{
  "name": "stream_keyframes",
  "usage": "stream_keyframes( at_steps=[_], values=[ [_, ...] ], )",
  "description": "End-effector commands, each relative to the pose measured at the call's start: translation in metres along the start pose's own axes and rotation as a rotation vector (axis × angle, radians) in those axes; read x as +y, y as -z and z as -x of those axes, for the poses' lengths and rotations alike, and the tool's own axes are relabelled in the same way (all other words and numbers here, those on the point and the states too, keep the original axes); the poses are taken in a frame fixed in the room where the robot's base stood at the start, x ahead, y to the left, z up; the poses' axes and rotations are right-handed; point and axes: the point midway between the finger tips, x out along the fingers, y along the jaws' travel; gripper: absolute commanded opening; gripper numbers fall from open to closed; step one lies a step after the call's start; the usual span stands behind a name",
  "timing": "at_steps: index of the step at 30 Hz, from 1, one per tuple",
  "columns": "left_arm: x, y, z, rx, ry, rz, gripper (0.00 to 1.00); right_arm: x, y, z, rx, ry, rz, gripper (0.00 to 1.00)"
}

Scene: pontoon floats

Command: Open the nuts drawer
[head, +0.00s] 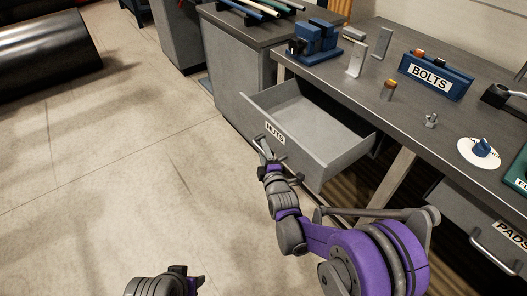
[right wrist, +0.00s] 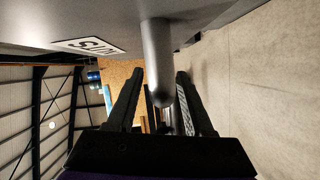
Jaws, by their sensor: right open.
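The nuts drawer (head: 308,170) is grey and pulled well out from under the bench. Its inside looks empty. Its front carries a NUTS label (head: 275,133), which shows upside down in the right wrist view (right wrist: 88,46). My right gripper (head: 265,153) is at the drawer front, just below the label. In the right wrist view its jaws are apart, with the grey drawer handle (right wrist: 157,62) reaching between the two fingers. I cannot tell if either finger touches it. My left gripper (head: 190,281) is at the bottom edge, partly cut off; its jaws are unclear.
The bench top (head: 360,90) holds a blue BOLTS bin (head: 436,76), metal blocks, a bolt (head: 431,120) and a white disc (head: 479,152) with a blue knob. A PADS drawer (head: 490,235) is at the right. Open floor (head: 120,180) lies left of the drawer.

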Motion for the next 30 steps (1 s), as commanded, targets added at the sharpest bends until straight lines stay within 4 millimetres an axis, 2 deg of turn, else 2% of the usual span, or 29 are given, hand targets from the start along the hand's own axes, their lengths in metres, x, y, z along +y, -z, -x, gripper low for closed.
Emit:
stream_keyframes(
  at_steps=[5, 18, 24, 30],
  values=[
    [0.0, 0.001, 0.002, 0.001, 0.0, 0.0, 0.5, 0.001, 0.0, 0.011, 0.0, 0.0, 0.0, 0.52],
    [0.0, 0.004, 0.011, 0.004, 0.0, 0.0, 0.5, 0.001, 0.0, 0.092, 0.0, 0.0, 0.0, 0.52],
    [0.0, 0.004, 0.012, 0.004, 0.0, 0.0, 0.5, 0.0, 0.0, 0.107, 0.0, 0.0, 0.0, 0.52],
    [0.0, 0.004, 0.012, 0.004, 0.0, 0.0, 0.5, 0.0, 0.0, 0.108, 0.0, 0.0, 0.0, 0.52]
  ],
)
